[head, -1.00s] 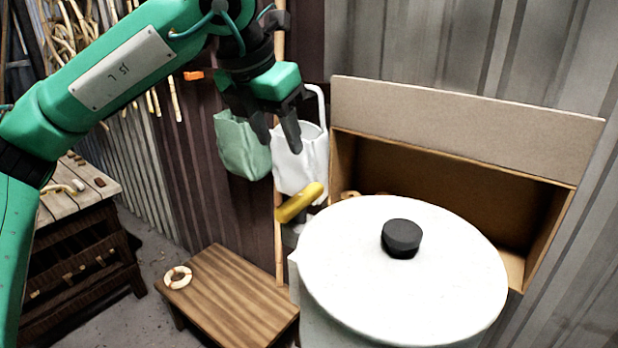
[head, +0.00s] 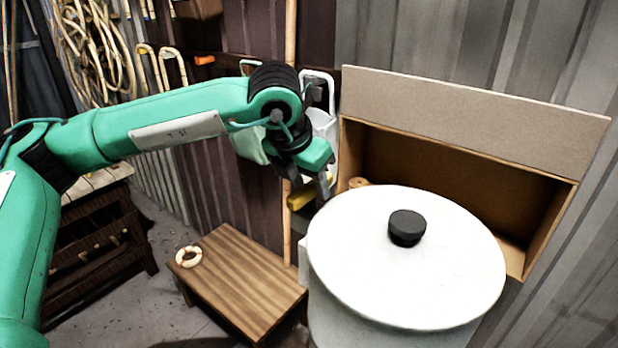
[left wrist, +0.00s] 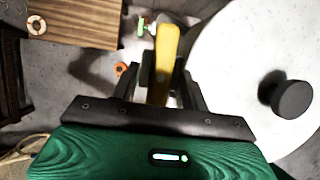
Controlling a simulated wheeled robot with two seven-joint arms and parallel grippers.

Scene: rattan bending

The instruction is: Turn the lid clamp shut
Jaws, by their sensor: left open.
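The lid clamp shows as a yellow handle (head: 299,198) at the left edge of the round white lid (head: 405,280), which has a black knob (head: 407,226). My left gripper (head: 317,188) is over the handle and partly hides it. In the left wrist view the yellow handle (left wrist: 166,50) lies between the two open fingers (left wrist: 167,80). I cannot tell whether either finger touches it. The lid (left wrist: 225,80) and knob (left wrist: 291,95) are to the right there. The clamp's base is mostly hidden. My right gripper is not in view.
An open cardboard box (head: 470,110) stands behind the lid. A low wooden table (head: 240,280) with a pale ring (head: 188,257) is at the left. Bags hang on the wall behind my gripper. Canes (head: 90,50) hang at the back left.

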